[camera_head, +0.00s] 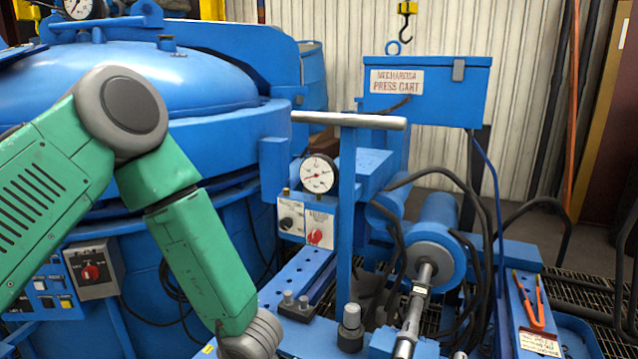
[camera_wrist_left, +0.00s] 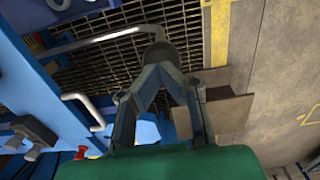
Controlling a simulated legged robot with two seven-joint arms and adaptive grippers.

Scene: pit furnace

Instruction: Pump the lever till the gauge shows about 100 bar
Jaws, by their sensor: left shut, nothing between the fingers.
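The pump lever (camera_head: 347,215) is a blue upright post with a silver crossbar (camera_head: 349,120) on top, in the middle of the head view. It stands close to vertical. The pressure gauge (camera_head: 317,174) is a round white dial just left of the post. Its red needle points to the left; the numbers are too small to read. My left arm comes in from the left, and its gripper is hidden below the picture's lower edge. In the left wrist view my left gripper (camera_wrist_left: 160,58) is shut and empty, above floor grating. My right gripper does not show.
A large blue furnace vessel (camera_head: 160,80) fills the left. A blue press cart box (camera_head: 425,92) stands behind the lever. A blue cylinder with a shiny rod (camera_head: 422,285) and black hoses are to its right. Orange-handled pliers (camera_head: 530,302) lie at the right.

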